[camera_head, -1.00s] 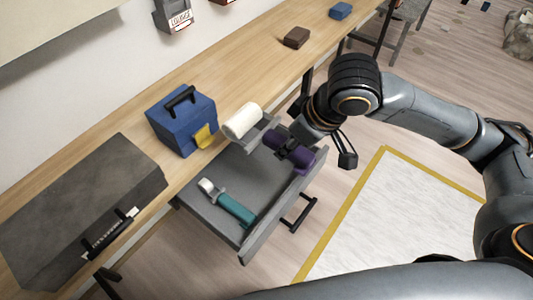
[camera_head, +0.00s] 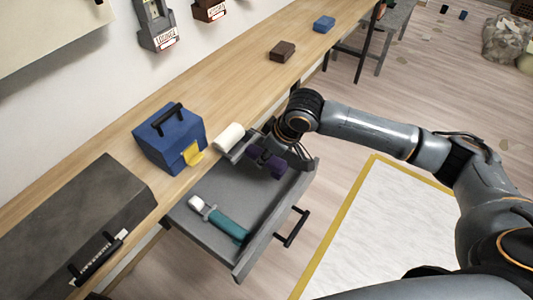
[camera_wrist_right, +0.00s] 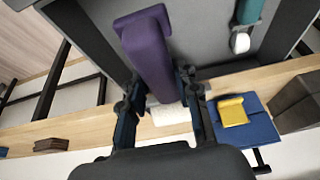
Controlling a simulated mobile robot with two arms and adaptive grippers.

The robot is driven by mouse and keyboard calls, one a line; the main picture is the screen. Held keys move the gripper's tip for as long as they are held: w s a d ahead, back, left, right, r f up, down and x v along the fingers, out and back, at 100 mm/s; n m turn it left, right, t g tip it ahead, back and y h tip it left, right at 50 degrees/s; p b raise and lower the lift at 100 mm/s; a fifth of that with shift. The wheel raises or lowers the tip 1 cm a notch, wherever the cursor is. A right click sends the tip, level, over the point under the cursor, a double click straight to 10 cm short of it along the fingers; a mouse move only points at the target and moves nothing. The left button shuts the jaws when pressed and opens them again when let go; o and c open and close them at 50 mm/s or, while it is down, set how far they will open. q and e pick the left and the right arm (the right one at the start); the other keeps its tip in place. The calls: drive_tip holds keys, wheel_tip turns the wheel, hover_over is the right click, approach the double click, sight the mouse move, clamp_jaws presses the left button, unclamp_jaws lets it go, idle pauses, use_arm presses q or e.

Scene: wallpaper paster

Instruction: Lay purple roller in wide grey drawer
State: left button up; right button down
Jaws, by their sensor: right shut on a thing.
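The purple roller (camera_head: 268,162) has a purple handle and a white roll (camera_head: 229,137). My right gripper (camera_head: 287,147) is shut on it. In the right wrist view its purple handle (camera_wrist_right: 147,50) lies between the two fingers (camera_wrist_right: 163,100), with the white roll (camera_wrist_right: 171,115) partly hidden below. The roller is over the far end of the open grey drawer (camera_head: 222,185). I cannot tell whether it touches the drawer. My left gripper is not in view.
A teal-handled roller (camera_head: 226,223) lies in the drawer's near part. A blue toolbox (camera_head: 169,140) and a dark grey case (camera_head: 70,225) stand on the wooden bench (camera_head: 225,85). The drawer's black handle (camera_head: 291,228) sticks out over the floor.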

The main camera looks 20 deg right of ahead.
drive_tip(key=shift+f, duration=0.15)
drive_tip(key=shift+f, duration=0.35)
drive_tip(key=c, duration=1)
unclamp_jaws()
drive_tip(key=p+v, duration=0.1)
drive_tip(key=v, duration=1.2)
drive_tip(key=shift+w+a+r, duration=0.1)
